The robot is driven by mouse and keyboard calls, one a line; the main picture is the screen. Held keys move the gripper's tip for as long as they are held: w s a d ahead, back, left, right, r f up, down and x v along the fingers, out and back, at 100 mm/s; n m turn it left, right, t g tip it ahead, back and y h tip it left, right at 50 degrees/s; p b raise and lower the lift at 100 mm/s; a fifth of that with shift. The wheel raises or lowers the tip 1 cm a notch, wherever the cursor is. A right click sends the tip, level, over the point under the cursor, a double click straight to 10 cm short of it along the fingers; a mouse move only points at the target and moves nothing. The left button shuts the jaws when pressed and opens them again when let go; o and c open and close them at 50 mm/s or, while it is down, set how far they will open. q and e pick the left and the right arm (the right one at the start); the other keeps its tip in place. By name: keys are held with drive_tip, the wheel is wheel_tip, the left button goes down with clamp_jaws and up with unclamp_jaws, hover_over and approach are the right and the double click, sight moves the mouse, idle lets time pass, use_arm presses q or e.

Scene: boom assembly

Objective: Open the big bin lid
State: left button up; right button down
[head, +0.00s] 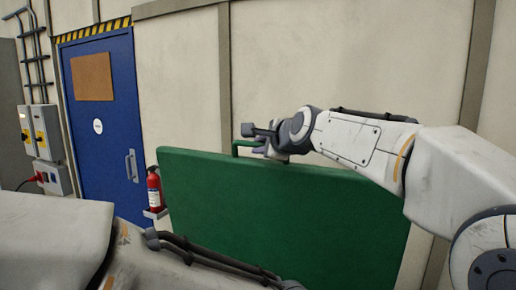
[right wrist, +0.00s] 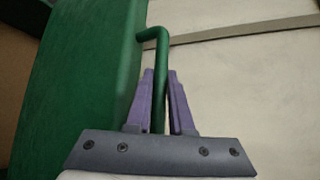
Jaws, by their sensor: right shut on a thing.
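The big bin lid (head: 285,215) is a large flat green panel. It stands raised and near upright in the middle of the head view, and its green face fills the left of the right wrist view (right wrist: 75,85). A bent green bar handle (head: 236,146) sits at its top edge. My right gripper (head: 258,136) is shut on this handle. In the right wrist view the purple fingers (right wrist: 161,90) stand on both sides of the green bar (right wrist: 160,55). My left arm crosses the lower left, and its gripper is out of view. The bin body is hidden.
A pale panelled wall (head: 340,60) stands behind the lid. A red fire extinguisher (head: 154,190) is left of the lid. Further left are a blue door (head: 108,130) and wall-mounted electrical boxes (head: 40,132).

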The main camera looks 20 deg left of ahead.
drive_tip(key=shift+f, duration=0.1)
drive_tip(key=c, duration=0.8)
unclamp_jaws()
drive_tip(key=shift+s+d, duration=0.1)
drive_tip(key=shift+s+d+b, duration=0.2)
drive_tip(key=shift+d+b, duration=0.05)
drive_tip(key=shift+b, duration=0.05)
drive_tip(key=b+v, duration=0.3)
drive_tip(key=v, duration=0.6)
drive_tip(key=shift+s+d+r, duration=0.2)
drive_tip(key=shift+r, duration=0.05)
